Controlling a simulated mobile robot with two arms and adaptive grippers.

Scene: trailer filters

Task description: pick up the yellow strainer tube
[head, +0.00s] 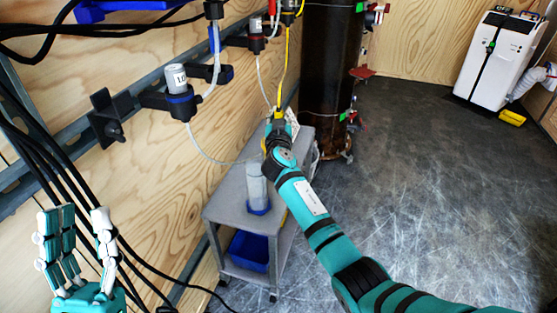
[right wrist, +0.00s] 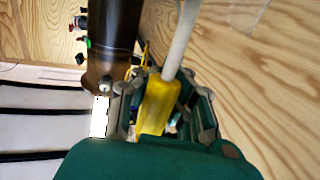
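The yellow strainer tube (right wrist: 158,104) lies between the two fingers of my right gripper (right wrist: 165,88) in the right wrist view, with a pale tube running up from it. The fingers are close on both sides; I cannot tell whether they press on it. In the head view my right gripper (head: 279,126) is small and partly hidden by my arm, above the back of the grey cart. A yellow length (head: 282,88) hangs down to it from the wall fittings. My left gripper (head: 82,222) is at the lower left, fingers spread, empty and away from the tube.
The grey cart (head: 228,206) carries a clear cylinder (head: 257,188) on top and a blue bin (head: 249,251) below. A dark tall column (head: 328,70) stands behind. Filter holders and hoses line the wooden wall.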

